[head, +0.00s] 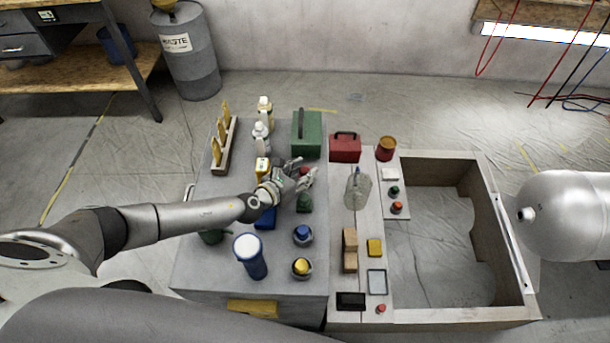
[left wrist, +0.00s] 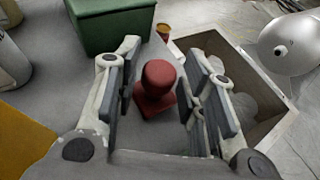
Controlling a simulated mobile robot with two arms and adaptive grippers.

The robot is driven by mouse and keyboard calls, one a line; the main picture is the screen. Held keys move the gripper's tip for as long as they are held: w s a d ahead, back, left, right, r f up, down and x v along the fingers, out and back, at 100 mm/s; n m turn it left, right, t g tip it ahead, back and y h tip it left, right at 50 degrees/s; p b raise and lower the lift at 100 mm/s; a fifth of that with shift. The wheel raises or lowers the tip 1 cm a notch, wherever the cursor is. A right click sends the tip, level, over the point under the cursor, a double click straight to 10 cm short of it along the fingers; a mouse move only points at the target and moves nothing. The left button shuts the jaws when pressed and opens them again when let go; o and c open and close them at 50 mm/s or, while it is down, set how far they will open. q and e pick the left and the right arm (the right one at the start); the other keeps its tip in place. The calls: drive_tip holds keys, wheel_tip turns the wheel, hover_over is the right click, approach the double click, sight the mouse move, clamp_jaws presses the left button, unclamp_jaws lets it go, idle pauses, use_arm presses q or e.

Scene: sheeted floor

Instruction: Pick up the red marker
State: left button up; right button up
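The red marker (left wrist: 157,88) is a knob-topped piece with a square base, standing upright on the grey table top. It also shows in the head view (head: 304,171), partly hidden by the fingers. My left gripper (head: 304,168) is open, its fingers reaching to either side of the marker. In the left wrist view the marker stands between the two open fingers (left wrist: 166,72), with a gap on each side. My right gripper is in neither view.
A green box (head: 307,135) stands just beyond the marker, and a similar green piece (head: 304,202) stands nearer. White bottles (head: 261,134) and a yellow item (head: 262,168) are to the left. A red toolbox (head: 345,148) and a clear bag-like item (head: 357,188) are to the right.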

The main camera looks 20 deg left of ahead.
use_arm(q)
drive_tip(key=c, duration=0.8)
